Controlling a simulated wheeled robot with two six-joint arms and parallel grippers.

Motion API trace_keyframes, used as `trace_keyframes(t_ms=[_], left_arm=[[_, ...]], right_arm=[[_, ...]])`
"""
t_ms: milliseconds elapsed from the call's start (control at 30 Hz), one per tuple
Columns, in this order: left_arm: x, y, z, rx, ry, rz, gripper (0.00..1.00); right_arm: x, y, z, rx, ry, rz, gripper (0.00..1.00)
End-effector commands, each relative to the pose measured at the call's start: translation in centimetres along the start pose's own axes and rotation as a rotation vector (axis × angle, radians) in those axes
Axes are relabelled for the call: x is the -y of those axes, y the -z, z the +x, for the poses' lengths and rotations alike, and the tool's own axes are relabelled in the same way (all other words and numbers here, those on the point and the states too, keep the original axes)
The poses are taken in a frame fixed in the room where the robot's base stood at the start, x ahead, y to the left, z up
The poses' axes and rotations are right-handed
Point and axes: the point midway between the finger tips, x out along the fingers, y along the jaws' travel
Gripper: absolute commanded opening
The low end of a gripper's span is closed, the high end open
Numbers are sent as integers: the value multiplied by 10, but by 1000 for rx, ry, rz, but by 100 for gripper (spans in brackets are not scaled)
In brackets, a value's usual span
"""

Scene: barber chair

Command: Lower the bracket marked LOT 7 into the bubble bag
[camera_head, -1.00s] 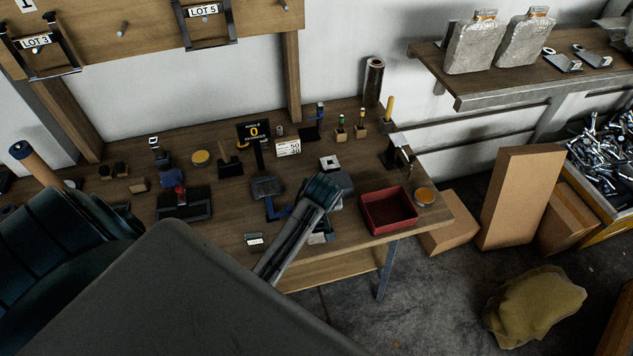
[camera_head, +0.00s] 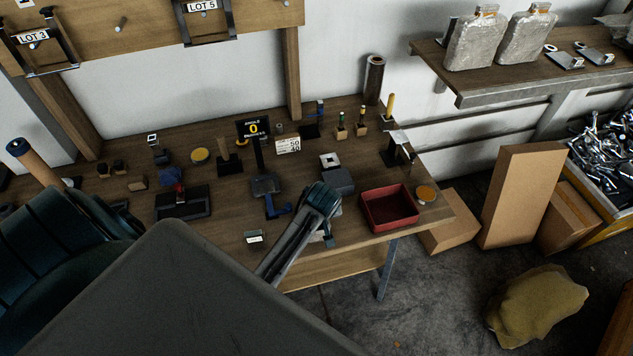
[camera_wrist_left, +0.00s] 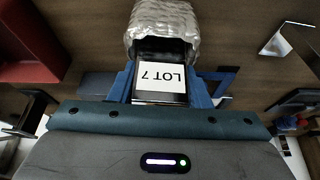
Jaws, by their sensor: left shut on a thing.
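In the left wrist view the bracket marked LOT 7 (camera_wrist_left: 160,98) is a dark piece with a white label, seen upside down. The blue fingers of my left gripper (camera_wrist_left: 172,88) are shut on its two sides. The silvery bubble bag (camera_wrist_left: 163,16) lies just beyond, its dark mouth facing the bracket. The bracket's far end lines up with the mouth; how far it is inside, I cannot tell. My right gripper is not in view.
A red tray (camera_head: 365,215) stands right of my left gripper, with a round tin (camera_head: 426,194) beside it. The wooden bench (camera_head: 225,228) has bare patches in front.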

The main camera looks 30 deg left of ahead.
Motion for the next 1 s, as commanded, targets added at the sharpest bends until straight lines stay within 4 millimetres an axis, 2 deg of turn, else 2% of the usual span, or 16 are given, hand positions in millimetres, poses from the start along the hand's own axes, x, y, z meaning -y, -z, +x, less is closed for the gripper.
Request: trace_keyframes(t_ms=[233, 267, 367, 400, 767, 867, 1000], left_arm=[[0, 0, 0, -1, -1, 0, 11], [0, 0, 0, -1, -1, 0, 45], [0, 0, 0, -1, -1, 0, 65], [0, 0, 0, -1, -1, 0, 69], [0, 0, -5, 0, -1, 0, 69], [-1, 0, -17, -2, -3, -1, 69], [-1, -1, -44, -2, -5, -2, 69]], right_arm=[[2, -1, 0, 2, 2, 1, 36], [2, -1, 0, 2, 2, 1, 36], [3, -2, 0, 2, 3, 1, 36], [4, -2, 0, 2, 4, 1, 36], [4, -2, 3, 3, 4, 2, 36], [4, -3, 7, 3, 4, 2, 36], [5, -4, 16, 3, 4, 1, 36]])
